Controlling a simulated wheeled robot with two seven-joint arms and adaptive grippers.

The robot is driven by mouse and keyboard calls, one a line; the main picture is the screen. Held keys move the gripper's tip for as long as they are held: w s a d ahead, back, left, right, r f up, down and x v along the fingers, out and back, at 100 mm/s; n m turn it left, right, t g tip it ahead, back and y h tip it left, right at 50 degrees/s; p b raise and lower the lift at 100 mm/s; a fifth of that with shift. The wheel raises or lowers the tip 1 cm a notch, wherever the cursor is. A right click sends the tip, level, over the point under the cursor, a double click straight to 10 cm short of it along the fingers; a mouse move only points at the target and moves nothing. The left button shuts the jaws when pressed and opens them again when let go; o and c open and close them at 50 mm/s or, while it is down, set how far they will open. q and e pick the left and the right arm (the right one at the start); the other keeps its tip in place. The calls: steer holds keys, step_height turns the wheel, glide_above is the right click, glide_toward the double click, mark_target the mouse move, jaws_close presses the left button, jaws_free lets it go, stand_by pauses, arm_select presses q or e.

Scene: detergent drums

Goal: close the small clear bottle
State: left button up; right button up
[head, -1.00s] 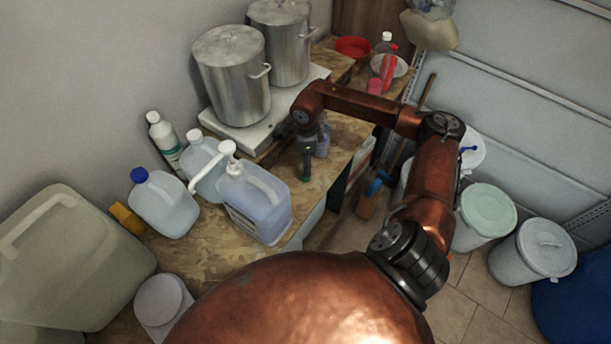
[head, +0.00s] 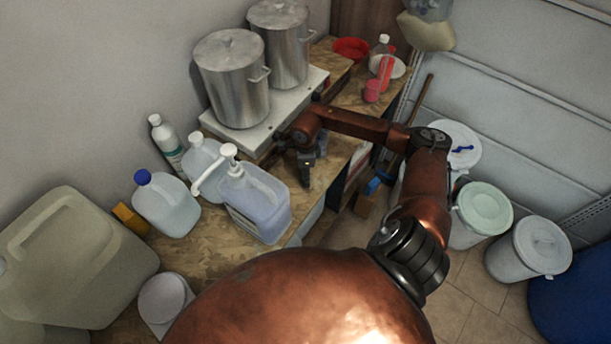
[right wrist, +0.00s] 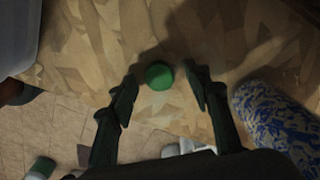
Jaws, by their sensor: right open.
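A small clear bottle (head: 381,47) stands at the far end of the wooden table, beside a red bottle (head: 385,70). Its top looks pale; I cannot tell whether it is closed. A round green cap (right wrist: 159,76) lies on the table in the right wrist view. My right gripper (right wrist: 163,82) is open, with its fingertips on either side of the cap and nothing clearly gripped. In the head view my right gripper (head: 307,176) points down over the table, right of the pump jug, and the cap is hidden there. My left gripper is out of view.
A pump jug (head: 262,203) and a blue-capped jug (head: 166,207) stand left of my right gripper. Two steel pots (head: 232,82) are behind it. A blue-and-white patterned cylinder (right wrist: 275,118) is close to the right finger. The table edge is near; lidded buckets (head: 484,209) stand on the floor.

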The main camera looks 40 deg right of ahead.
steer(key=shift+c, duration=0.5)
steer(key=c, duration=0.6)
steer(key=shift+c, duration=0.2)
steer(key=shift+r, duration=0.1)
steer(key=shift+w+r+b, duration=0.1)
steer(key=shift+r+b, duration=0.35)
steer(key=shift+r, duration=0.05)
steer(key=s+a+r+b, duration=0.4)
steer(key=s+a+r, duration=0.3)
steer(key=s+r, duration=0.5)
steer(key=shift+a+b, duration=0.3)
steer(key=shift+f, duration=0.1)
